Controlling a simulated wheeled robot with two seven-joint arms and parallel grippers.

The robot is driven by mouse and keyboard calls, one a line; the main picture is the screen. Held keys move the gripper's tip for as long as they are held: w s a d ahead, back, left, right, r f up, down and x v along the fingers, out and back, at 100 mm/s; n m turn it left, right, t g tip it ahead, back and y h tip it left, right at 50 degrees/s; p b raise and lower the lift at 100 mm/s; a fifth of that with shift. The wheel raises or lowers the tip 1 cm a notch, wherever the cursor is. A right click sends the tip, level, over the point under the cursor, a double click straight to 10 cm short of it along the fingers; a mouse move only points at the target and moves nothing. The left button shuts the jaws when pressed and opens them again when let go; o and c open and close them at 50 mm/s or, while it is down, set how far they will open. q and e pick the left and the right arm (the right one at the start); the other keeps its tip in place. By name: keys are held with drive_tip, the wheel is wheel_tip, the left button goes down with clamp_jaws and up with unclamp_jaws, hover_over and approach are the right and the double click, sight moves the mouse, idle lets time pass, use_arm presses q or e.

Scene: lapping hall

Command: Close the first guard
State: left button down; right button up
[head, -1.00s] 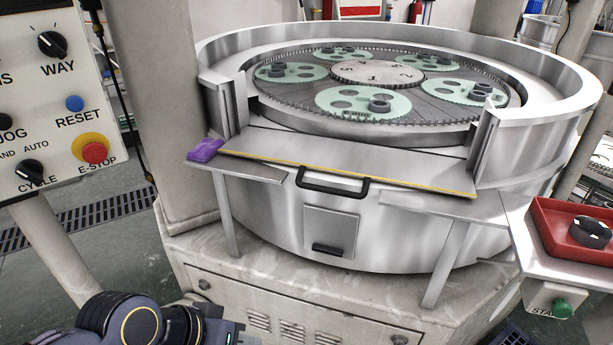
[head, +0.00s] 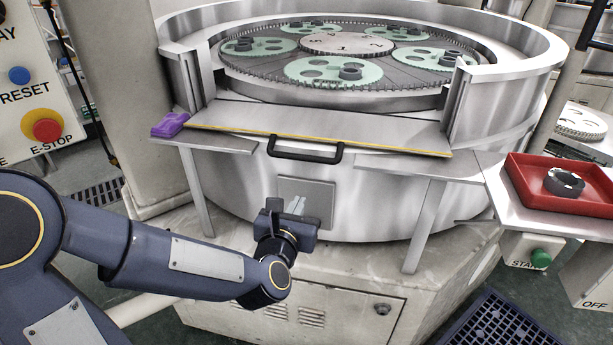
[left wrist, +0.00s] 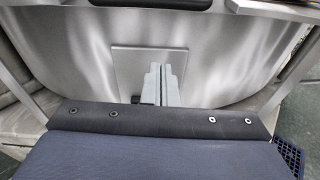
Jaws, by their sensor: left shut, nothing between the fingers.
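The guard (head: 320,125) is a flat metal panel with a yellow front edge, lying folded down in the front opening of the round machine's wall (head: 505,95). Its black bar handle (head: 305,152) hangs at the front edge; part of this handle shows at the top of the left wrist view (left wrist: 150,3). My left gripper (head: 297,205) is shut and empty, below the handle and in front of a small square plate (head: 318,196) on the drum. Its closed fingers show in the left wrist view (left wrist: 160,85), apart from the handle. My right gripper is not in view.
A purple object (head: 170,125) lies on the ledge left of the guard. A red tray (head: 540,190) with a dark ring stands at the right, above a green start button (head: 541,258). A panel with a red E-stop (head: 47,129) is at the left.

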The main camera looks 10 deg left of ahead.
use_arm(q)
drive_tip(key=shift+n, duration=0.3)
drive_tip(key=w, duration=0.3)
drive_tip(key=w+p, duration=0.1)
drive_tip(key=w, duration=0.2)
drive_tip(key=w+f+p, duration=0.1)
drive_tip(key=w, duration=0.2)
drive_tip(key=shift+w+f, duration=0.1)
drive_tip(key=shift+w, duration=0.2)
wheel_tip(320, 180, up, 3)
drive_tip(key=shift+s+r+p, duration=0.15)
drive_tip(key=shift+p, duration=1.05)
drive_tip(key=shift+r, duration=0.2)
drive_tip(key=shift+r, duration=0.1)
